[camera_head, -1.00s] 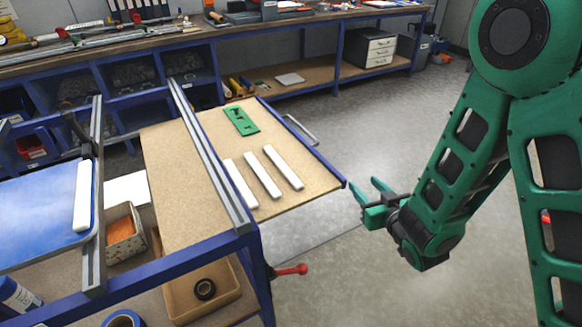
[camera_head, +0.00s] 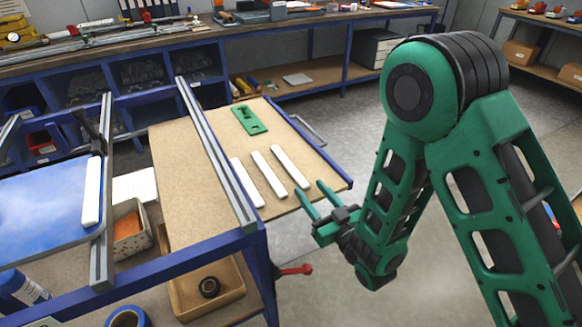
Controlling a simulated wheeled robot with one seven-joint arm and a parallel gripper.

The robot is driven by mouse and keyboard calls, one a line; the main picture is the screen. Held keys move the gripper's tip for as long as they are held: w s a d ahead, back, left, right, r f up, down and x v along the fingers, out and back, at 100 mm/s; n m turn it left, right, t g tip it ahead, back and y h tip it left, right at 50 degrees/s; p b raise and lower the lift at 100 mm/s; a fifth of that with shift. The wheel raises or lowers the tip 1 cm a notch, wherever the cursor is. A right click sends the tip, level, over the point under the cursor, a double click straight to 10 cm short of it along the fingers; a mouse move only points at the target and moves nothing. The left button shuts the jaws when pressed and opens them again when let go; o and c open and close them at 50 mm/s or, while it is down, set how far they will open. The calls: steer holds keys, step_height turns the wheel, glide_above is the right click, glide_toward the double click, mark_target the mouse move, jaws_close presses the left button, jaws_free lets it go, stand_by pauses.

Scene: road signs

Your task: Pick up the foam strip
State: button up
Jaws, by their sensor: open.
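Three white foam strips lie side by side on the wooden table top: a left one (camera_head: 247,184), a middle one (camera_head: 269,174) and a right one (camera_head: 290,167). Another white strip (camera_head: 92,190) sits at the right edge of the blue panel on the left. My gripper (camera_head: 313,200) is open and empty. Its green fingers point up and left, near the table's right front corner, just right of the near ends of the strips. I cannot tell its exact height above the table.
A green plate with cut-outs (camera_head: 249,120) lies behind the strips. A metal rail (camera_head: 213,150) runs along their left side. A red-handled clamp (camera_head: 296,270) sticks out below the table. The wooden table top (camera_head: 180,165) is bare left of the rail.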

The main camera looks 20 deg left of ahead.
mark_target(308, 187)
steer(key=shift+f+x, duration=0.15)
steer(key=shift+x, duration=1.2)
steer(key=shift+f+x, duration=0.1)
steer(key=shift+x, duration=1.2)
steer(key=shift+d, duration=0.1)
jaws_close()
